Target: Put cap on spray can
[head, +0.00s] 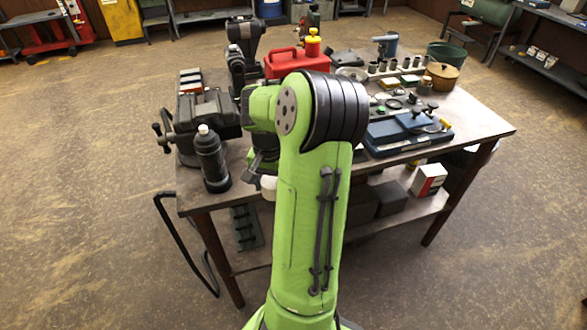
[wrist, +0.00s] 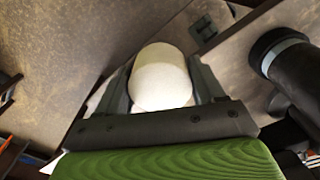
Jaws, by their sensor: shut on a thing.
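The spray can (head: 211,165) is dark with a white top and stands upright near the left front corner of the workbench (head: 467,118). A dark cylinder at the right edge of the wrist view (wrist: 292,66) looks like the same can. My gripper (wrist: 162,88) is shut on the white cap (wrist: 160,80), with one finger on each side. In the head view the cap (head: 268,187) hangs below my gripper, to the right of the can and apart from it, by the bench's front edge. My arm hides most of the gripper there.
A bench vise (head: 203,112) stands just behind the can. A red fuel can (head: 284,64) is at the back, and a blue-grey tray (head: 408,138) lies on the right. A red-and-white box (head: 428,180) sits on the lower shelf. Floor is open in front.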

